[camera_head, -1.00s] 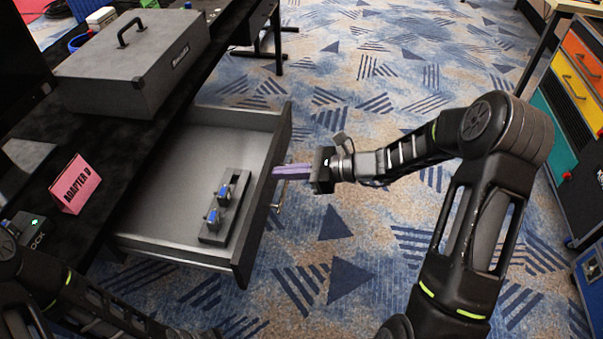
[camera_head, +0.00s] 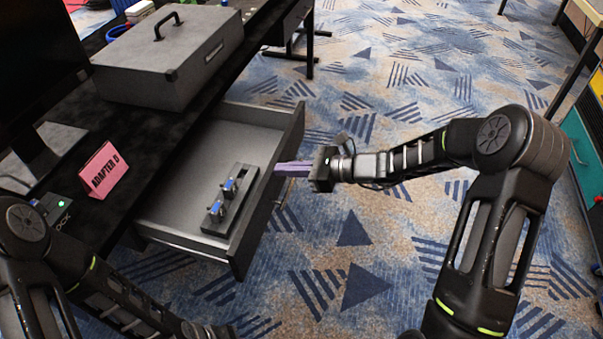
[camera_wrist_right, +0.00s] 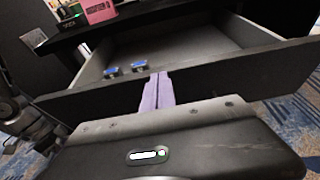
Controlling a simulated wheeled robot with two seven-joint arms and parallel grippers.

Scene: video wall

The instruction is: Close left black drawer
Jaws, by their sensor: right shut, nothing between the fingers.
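The black drawer (camera_head: 180,190) under the dark desk is pulled out, its grey inside showing. In the right wrist view its front panel (camera_wrist_right: 225,83) runs across the picture. My right gripper (camera_head: 280,168) is outside the drawer, its pale purple fingers shut together with nothing between them. The fingertips are at the front panel, close to or touching it; I cannot tell which. The fingers also show in the right wrist view (camera_wrist_right: 157,88), overlapping the panel. A handle on the front is mostly hidden.
A grey holder with blue-topped parts (camera_head: 229,200) lies inside the drawer. A grey case (camera_head: 165,60) and a pink "ADAPTER D" sign (camera_head: 103,170) stand on the desk (camera_head: 130,140). Patterned carpet (camera_head: 370,240) is clear right of the drawer. A teal-fronted cabinet (camera_head: 590,165) is at the right edge.

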